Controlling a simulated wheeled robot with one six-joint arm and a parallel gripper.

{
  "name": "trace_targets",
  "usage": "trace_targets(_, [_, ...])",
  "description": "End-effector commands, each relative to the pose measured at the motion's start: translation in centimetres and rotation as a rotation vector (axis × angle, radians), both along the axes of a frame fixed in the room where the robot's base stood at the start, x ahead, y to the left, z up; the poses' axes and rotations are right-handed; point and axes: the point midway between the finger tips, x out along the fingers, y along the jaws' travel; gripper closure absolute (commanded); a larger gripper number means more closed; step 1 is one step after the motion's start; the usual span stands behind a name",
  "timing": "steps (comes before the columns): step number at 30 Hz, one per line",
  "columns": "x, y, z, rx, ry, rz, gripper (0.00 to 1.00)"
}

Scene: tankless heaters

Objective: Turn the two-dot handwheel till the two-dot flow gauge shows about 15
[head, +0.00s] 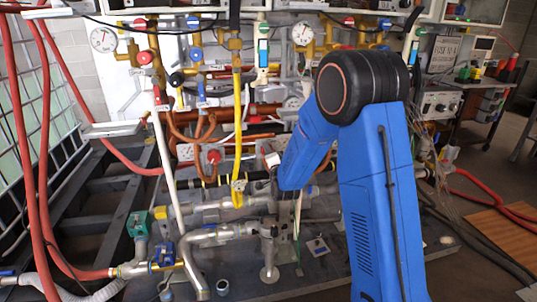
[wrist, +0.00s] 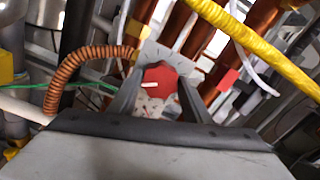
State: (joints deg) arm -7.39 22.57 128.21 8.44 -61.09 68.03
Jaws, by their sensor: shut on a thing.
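In the wrist view a red handwheel (wrist: 163,73) with a pale bar on its face sits between the two dark fingers of my gripper (wrist: 158,84). The fingers are shut on its sides. A pale plate (wrist: 150,50) is behind the wheel; I cannot make out dots on it. In the head view my blue arm reaches down to the pipework and I cannot make out the fingers or the held wheel. Round white gauges stand at the upper left (head: 103,38), upper middle (head: 303,33) and centre (head: 293,103). Their readings and dot marks are too small to tell.
A yellow hose (wrist: 262,48) crosses close above the wheel in the wrist view, and a ribbed copper-coloured hose (wrist: 78,70) lies to its left. Copper and grey pipes crowd around. In the head view red hoses (head: 40,150) hang at the left, and a white pole (head: 168,165) slants upward.

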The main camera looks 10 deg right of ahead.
Motion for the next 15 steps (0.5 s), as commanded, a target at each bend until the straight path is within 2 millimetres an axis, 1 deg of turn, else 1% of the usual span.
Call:
trace_targets(6, [-0.07,-0.04,-0.16,0.118,0.003,-0.001,0.78])
trace_targets(15, [-0.07,-0.05,-0.19,0.192,0.003,-0.001,0.78])
